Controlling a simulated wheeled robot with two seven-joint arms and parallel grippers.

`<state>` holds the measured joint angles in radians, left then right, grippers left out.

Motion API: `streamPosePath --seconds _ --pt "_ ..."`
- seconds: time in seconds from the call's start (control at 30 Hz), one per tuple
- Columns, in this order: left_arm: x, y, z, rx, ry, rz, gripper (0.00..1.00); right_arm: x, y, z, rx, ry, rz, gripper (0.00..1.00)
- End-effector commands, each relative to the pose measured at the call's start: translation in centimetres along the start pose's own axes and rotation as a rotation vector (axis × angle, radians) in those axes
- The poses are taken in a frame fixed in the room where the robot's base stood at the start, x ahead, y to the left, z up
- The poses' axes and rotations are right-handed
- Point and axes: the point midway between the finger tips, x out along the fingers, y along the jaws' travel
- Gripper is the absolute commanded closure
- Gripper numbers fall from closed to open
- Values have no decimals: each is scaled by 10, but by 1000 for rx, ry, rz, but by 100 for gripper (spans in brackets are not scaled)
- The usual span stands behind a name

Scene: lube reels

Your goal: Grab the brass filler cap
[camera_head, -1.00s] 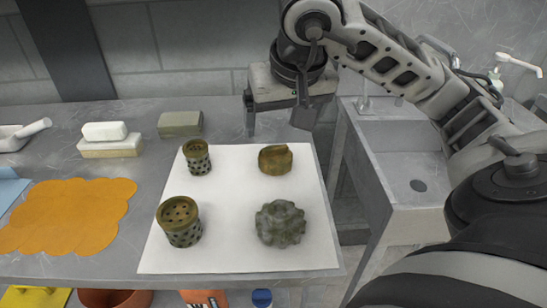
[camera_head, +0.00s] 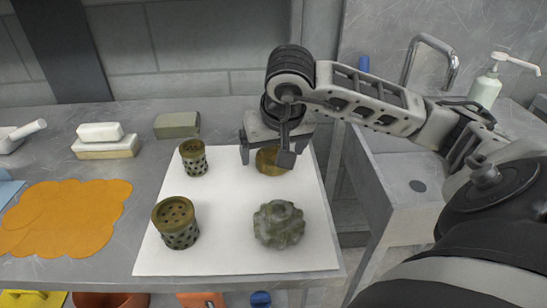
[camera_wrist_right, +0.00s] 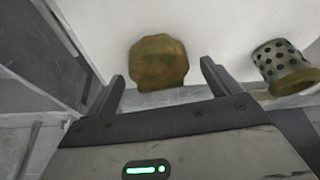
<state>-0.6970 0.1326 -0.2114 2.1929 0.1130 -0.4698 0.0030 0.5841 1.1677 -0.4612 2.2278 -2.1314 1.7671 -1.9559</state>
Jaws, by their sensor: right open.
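The brass filler cap (camera_head: 268,162), a brownish-gold faceted piece, sits at the back right of a white sheet (camera_head: 210,240) on the metal bench. In the head view my right gripper (camera_head: 264,162) hangs over it and hides part of it. In the right wrist view the cap (camera_wrist_right: 158,62) lies just beyond and between the fingertips of my open right gripper (camera_wrist_right: 162,78). The gripper holds nothing, and I cannot tell whether a finger touches the cap. My left gripper is not in view.
Two perforated brass cylinders (camera_head: 194,157) (camera_head: 178,222) stand on the sheet's left side. A grey-green lobed part (camera_head: 279,224) lies at the front right. An orange cloth (camera_head: 70,215), a soap-like block (camera_head: 105,148) and a green block (camera_head: 177,125) lie left. A sink (camera_head: 400,175) is at right.

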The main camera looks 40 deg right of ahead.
Motion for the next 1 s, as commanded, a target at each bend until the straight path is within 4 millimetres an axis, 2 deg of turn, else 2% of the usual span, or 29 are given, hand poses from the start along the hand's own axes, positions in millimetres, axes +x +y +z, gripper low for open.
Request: streamPosePath --seconds 0.03,0.07,0.2,0.27,0.57,0.73,0.87,1.0 --pt "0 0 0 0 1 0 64 0 0 0 0 0 0 11" --pt "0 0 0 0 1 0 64 0 0 0 0 0 0 17" --pt "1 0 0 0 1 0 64 0 0 0 0 0 -1 56" --pt "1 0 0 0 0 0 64 0 0 0 0 0 -1 69" --pt "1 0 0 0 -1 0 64 -3 0 -1 1 2 -2 69" --pt "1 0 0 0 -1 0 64 -14 0 -7 2 7 -3 69" --pt "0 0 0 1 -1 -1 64 -34 0 -15 3 9 -4 69" --pt "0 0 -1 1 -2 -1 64 -71 12 -4 2 10 -1 69"
